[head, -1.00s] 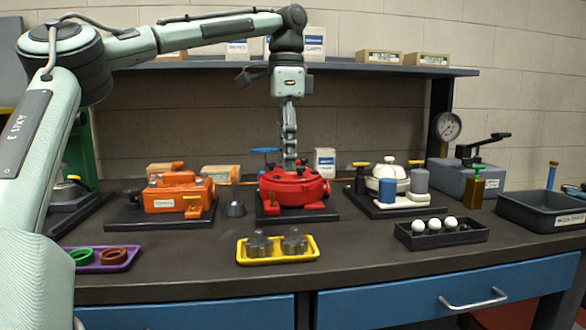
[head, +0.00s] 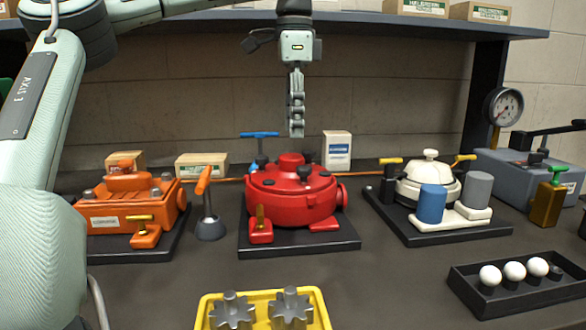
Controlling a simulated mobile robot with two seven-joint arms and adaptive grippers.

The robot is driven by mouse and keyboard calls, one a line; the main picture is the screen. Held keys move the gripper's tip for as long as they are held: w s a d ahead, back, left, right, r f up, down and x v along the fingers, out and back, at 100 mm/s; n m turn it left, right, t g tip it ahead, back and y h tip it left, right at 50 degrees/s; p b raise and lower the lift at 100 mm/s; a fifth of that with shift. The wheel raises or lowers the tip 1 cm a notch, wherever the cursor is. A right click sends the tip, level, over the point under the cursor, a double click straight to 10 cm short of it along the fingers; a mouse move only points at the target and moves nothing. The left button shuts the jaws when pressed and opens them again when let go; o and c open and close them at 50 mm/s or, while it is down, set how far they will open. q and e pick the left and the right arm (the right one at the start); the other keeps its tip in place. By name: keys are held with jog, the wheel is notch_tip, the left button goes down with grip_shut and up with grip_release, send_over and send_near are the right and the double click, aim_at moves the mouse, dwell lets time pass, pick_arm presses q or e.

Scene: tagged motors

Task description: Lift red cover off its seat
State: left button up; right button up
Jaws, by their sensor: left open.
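The red cover (head: 290,182) is a round red lid with a raised central knob, on the red motor housing (head: 292,209). The housing stands on a black base plate (head: 343,243) in the middle of the bench. A dark small knob shows on top of the cover. My left gripper (head: 296,132) points down above and slightly behind the cover, apart from it, and is open and empty. Its fingers are seen nearly edge-on. My right gripper is not in the head view.
An orange motor (head: 130,205) stands left and a cream one (head: 428,182) right. An orange-handled tool (head: 207,210) stands close left of the red motor, a blue T-handle (head: 258,146) behind it. A yellow gear tray (head: 207,308) lies in front, a black ball tray (head: 520,290) front right. A shelf (head: 370,22) runs behind.

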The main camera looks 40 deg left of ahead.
aim_at(292, 155)
pick_arm(q)
jog(key=shift+a+f, duration=0.1)
jog(key=shift+f, duration=0.4)
jog(key=f, duration=0.6)
jog(key=shift+s+f, duration=0.25)
jog(key=shift+f, duration=0.1)
jog(key=c, duration=1.1)
jog(key=shift+a, duration=0.1)
grip_shut()
jog(key=shift+r, duration=0.15)
